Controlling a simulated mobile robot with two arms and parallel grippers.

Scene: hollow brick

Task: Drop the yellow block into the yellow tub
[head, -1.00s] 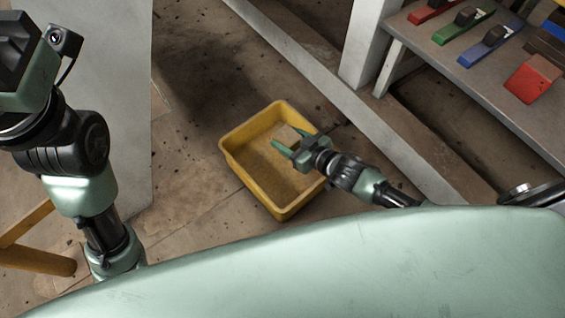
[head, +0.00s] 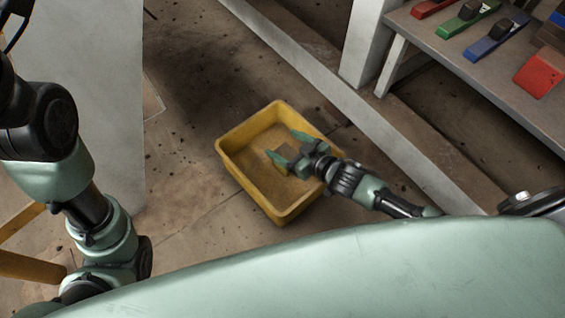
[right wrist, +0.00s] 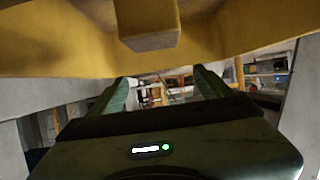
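The yellow tub (head: 236,168) stands on the floor in the middle of the head view, its open top facing up. My right gripper (head: 290,148) is over the tub, its two green fingers spread apart with nothing between them. The yellow block (right wrist: 148,25) shows at the top of the right wrist view, in front of the tub's yellow wall (right wrist: 60,48) and clear of both fingers. In the head view the block is mostly hidden beside the gripper; I cannot tell whether it touches the tub floor. My left gripper is out of view.
A grey shelf (head: 440,50) at the upper right holds several coloured tools and a red block (head: 539,74). A white post (head: 362,45) and a pale floor beam (head: 330,85) run behind the tub. A light panel (head: 85,90) stands left. The floor around the tub is mostly clear.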

